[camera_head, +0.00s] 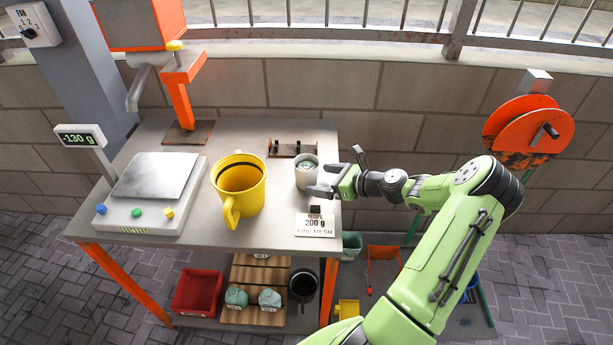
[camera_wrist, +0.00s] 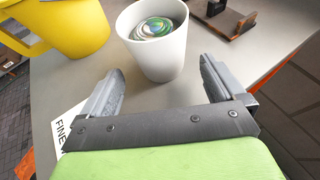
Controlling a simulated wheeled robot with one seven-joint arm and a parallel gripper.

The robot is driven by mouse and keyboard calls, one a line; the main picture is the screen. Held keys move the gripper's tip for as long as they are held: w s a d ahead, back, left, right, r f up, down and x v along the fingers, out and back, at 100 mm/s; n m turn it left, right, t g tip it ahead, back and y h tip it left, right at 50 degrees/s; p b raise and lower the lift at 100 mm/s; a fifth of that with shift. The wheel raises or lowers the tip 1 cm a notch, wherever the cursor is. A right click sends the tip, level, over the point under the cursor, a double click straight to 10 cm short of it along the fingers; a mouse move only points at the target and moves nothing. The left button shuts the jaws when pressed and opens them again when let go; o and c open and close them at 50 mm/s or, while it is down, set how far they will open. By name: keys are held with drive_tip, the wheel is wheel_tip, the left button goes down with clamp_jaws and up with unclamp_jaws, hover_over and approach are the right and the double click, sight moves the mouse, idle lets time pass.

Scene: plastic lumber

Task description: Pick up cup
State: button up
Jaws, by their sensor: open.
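A small whitish cup (camera_head: 306,172) stands upright near the right end of the grey metal table (camera_head: 270,135). In the wrist view the cup (camera_wrist: 157,52) is just ahead of the fingertips, roughly between their lines, with something shiny and swirled inside. My gripper (camera_head: 326,180) is open and empty, coming from the right side of the cup; in the wrist view its two fingers (camera_wrist: 160,80) are spread apart. A larger yellow mug (camera_head: 238,190) with a handle stands to the left of the cup, and it also shows at the upper left of the wrist view (camera_wrist: 75,30).
A scale (camera_head: 152,178) reading -130 g sits at the table's left. A "200 g fine mesh" recipe card (camera_head: 315,226) lies in front of the cup. A small dark rack (camera_head: 292,148) is behind it. An orange dispenser (camera_head: 180,95) stands at the back left.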

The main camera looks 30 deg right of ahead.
sight(316, 178)
drive_tip(key=b+x, duration=0.1)
drive_tip(key=x, duration=0.4)
drive_tip(key=shift+f, duration=0.1)
drive_tip(key=shift+s, duration=0.15)
drive_tip(key=shift+d, duration=0.1)
drive_tip(key=shift+c, duration=0.4)
drive_tip(key=c, duration=1)
drive_tip(key=shift+c, duration=0.2)
